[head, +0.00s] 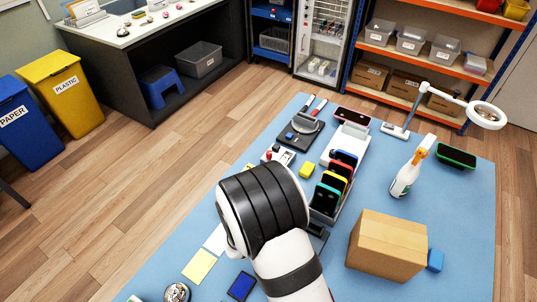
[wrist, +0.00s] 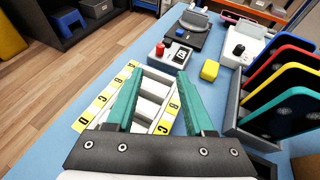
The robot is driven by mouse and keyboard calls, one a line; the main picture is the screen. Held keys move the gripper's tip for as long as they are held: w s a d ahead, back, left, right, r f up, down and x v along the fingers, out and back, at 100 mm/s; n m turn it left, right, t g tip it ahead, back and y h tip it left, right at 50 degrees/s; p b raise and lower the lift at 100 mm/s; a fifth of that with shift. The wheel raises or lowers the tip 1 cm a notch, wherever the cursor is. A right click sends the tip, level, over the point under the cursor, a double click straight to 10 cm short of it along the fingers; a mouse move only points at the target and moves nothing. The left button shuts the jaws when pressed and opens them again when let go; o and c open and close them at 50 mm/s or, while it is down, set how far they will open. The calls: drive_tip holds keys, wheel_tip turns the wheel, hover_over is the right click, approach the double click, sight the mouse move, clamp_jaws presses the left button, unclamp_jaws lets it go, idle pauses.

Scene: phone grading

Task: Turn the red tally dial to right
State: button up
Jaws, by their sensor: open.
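The red tally dial (wrist: 160,48) is a small red knob on a pale box with a black-and-white number window beside it. In the wrist view it stands just beyond my fingertips, near the top middle. In the head view the red dial (head: 276,148) shows just above my wrist. My gripper (wrist: 158,75) is open, its two teal fingers apart with nothing held between them. The fingers are short of the dial and I see no contact. In the head view my own arm hides the fingers.
A white slotted rack (wrist: 153,88) with yellow lettered strips lies under my fingers. A yellow block (wrist: 210,70) and a white device with a black knob (wrist: 238,49) stand right of the dial. Upright coloured phones (wrist: 290,85) fill a holder at right. A cardboard box (head: 388,245) stands front right.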

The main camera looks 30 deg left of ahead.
sight(269, 154)
drive_tip(key=x, duration=1.5)
drive_tip(key=shift+w+a, duration=0.1)
drive_tip(key=shift+w, duration=0.05)
clamp_jaws()
